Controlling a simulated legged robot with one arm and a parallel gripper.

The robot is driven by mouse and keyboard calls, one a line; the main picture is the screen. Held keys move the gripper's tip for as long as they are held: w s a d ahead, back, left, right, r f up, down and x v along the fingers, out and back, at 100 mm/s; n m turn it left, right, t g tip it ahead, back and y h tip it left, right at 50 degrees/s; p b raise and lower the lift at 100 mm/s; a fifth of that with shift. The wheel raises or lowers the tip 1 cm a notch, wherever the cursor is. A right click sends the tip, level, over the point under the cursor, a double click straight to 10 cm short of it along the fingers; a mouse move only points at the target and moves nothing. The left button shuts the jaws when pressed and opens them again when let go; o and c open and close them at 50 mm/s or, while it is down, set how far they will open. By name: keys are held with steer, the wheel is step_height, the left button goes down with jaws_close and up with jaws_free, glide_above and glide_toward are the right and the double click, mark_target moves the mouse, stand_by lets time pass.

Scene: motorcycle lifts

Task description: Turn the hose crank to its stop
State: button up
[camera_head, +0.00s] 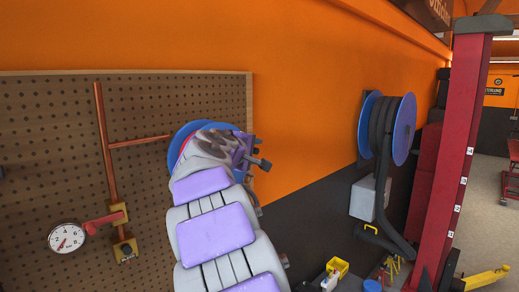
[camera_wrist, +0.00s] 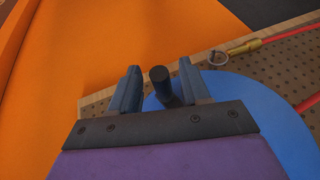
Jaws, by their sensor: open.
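A blue reel disc (camera_head: 184,136) is mounted by the pegboard, mostly hidden behind my arm in the head view. In the wrist view the blue disc (camera_wrist: 262,120) fills the lower right. A short black cylindrical crank handle (camera_wrist: 161,84) stands up from the disc's edge area. My gripper (camera_wrist: 158,74) is open, with one finger on each side of the handle. Gaps show between the handle and both fingers, so it is not clamped. In the head view my gripper (camera_head: 261,153) is beside the reel's right side; the handle there cannot be made out clearly.
A pegboard (camera_head: 50,130) carries copper pipes (camera_head: 102,140) and a pressure gauge (camera_head: 66,238) at left. A second blue reel (camera_head: 404,130) with black hose hangs on the right wall above a grey box (camera_head: 369,198). A red lift post (camera_head: 463,150) stands farther right.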

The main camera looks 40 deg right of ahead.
steer(key=shift+w+d+f, duration=0.15)
steer(key=shift+w+d, duration=0.25)
steer(key=shift+d, duration=0.15)
steer(key=shift+w+f, duration=0.1)
steer(key=shift+w, duration=0.2)
steer(key=shift+w+a+p, duration=0.25)
steer(key=shift+w+p, duration=0.05)
steer(key=shift+p, duration=0.05)
steer(key=shift+d+f, duration=0.25)
steer(key=shift+d, duration=0.9)
steer(key=shift+c, duration=0.3)
steer(key=shift+d, duration=0.4)
steer(key=c, duration=0.3)
steer(key=shift+a, duration=0.55)
jaws_close()
steer(key=shift+w, duration=0.1)
